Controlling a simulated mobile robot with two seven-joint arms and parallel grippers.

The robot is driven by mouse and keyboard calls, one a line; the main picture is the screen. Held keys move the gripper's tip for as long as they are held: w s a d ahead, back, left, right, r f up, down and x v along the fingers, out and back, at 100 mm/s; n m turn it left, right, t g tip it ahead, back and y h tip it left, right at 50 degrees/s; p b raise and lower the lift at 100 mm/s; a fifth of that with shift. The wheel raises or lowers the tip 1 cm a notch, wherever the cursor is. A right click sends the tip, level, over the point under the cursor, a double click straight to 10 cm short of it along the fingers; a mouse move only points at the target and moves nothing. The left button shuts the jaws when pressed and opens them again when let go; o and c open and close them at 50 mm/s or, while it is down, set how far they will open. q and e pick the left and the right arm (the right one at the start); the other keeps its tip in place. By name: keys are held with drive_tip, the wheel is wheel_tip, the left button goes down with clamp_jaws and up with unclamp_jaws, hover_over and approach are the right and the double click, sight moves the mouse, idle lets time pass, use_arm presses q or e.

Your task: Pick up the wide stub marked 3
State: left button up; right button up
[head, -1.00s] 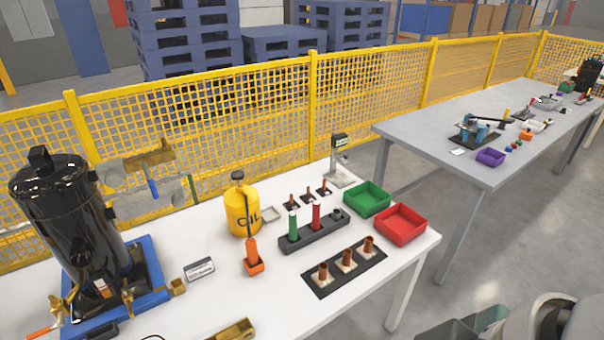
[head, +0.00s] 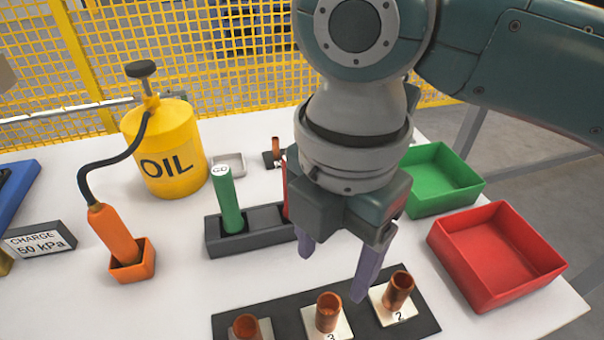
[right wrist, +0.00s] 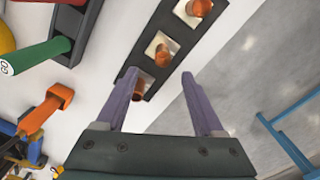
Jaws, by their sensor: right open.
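The wide stub marked 3 (head: 328,313) is a short copper tube standing on a pale square plate, in the middle of a row of three on a black strip (head: 281,307). Its number shows at the bottom edge of the head view. In the right wrist view, the middle copper stub (right wrist: 162,56) lies just ahead of the fingers. My right gripper (head: 334,270) is open and empty, its purple fingers pointing down above and just behind the row; the gripper also shows in the right wrist view (right wrist: 160,78). My left gripper is out of view.
The stub marked 2 (head: 398,291) and another stub (head: 247,328) flank it. A red tray (head: 465,268) and a green tray (head: 447,208) stand right. A dark holder (head: 228,241) with a green cylinder (head: 227,199) stands behind. A yellow oil can (head: 166,150) is at left.

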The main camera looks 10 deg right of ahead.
drive_tip(key=b, duration=0.1)
hover_over(329, 307)
drive_tip(key=a, duration=0.1)
drive_tip(key=f, duration=0.4)
drive_tip(key=shift+s+f, duration=0.4)
drive_tip(key=f, duration=0.1)
drive_tip(key=f+b, duration=0.1)
drive_tip(key=f, duration=0.3)
drive_tip(key=shift+s+d+f+b, duration=0.15)
drive_tip(key=shift+d+f+b, duration=0.1)
drive_tip(key=shift+b, duration=0.1)
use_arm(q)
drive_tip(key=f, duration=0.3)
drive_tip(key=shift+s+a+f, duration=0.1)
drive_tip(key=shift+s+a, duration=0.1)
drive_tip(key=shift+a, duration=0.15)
use_arm(e)
drive_tip(key=shift+r, duration=0.1)
drive_tip(key=c, duration=0.4)
clamp_jaws()
